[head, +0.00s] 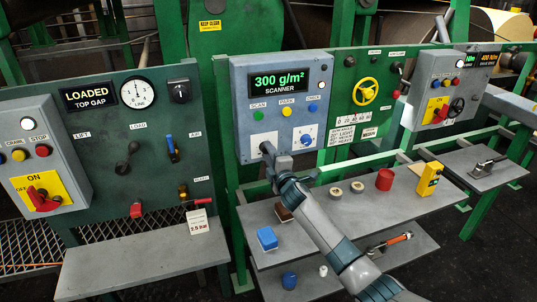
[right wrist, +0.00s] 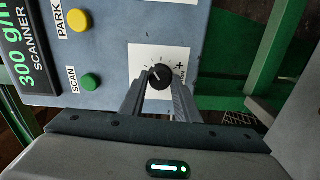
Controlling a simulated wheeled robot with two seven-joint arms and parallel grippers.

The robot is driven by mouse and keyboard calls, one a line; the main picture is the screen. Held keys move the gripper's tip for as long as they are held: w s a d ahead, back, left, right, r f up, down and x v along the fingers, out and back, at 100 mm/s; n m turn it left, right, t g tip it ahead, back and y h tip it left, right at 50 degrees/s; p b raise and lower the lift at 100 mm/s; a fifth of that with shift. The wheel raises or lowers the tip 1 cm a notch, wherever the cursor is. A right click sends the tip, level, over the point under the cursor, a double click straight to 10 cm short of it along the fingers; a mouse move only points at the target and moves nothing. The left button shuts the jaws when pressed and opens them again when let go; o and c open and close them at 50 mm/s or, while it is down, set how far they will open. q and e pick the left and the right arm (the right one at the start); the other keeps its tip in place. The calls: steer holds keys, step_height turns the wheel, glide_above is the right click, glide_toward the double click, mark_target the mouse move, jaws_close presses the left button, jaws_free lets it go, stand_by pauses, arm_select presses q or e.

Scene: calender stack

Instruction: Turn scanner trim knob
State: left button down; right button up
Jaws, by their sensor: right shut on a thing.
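The scanner box (head: 240,104) is a grey-blue panel with a green display reading 300 g/m². A black trim knob (right wrist: 161,75) with a white pointer line sits on a white dial plate (right wrist: 146,52) below the scan button; the plate has a plus sign. My right gripper (head: 268,150) reaches up to this plate and hides the knob in the head view. In the right wrist view the fingers (right wrist: 158,92) stand on both sides of the knob, shut on it. My left gripper is not in view.
Beside it is a blue knob (head: 306,139) on another white plate. Green (head: 258,116), yellow (head: 286,113) and blue (head: 312,110) buttons sit above. A yellow handwheel (head: 365,91) is to the right. Below, a grey shelf (head: 345,207) holds a red cylinder (head: 385,179) and other small items.

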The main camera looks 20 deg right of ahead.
stand_by(0.3)
steer(key=o, duration=1)
steer(key=shift+o, duration=0.2)
steer(key=shift+s, duration=0.2)
steer(key=s+b, duration=0.3)
steer(key=s, duration=1.4)
steer(key=shift+d, duration=0.35)
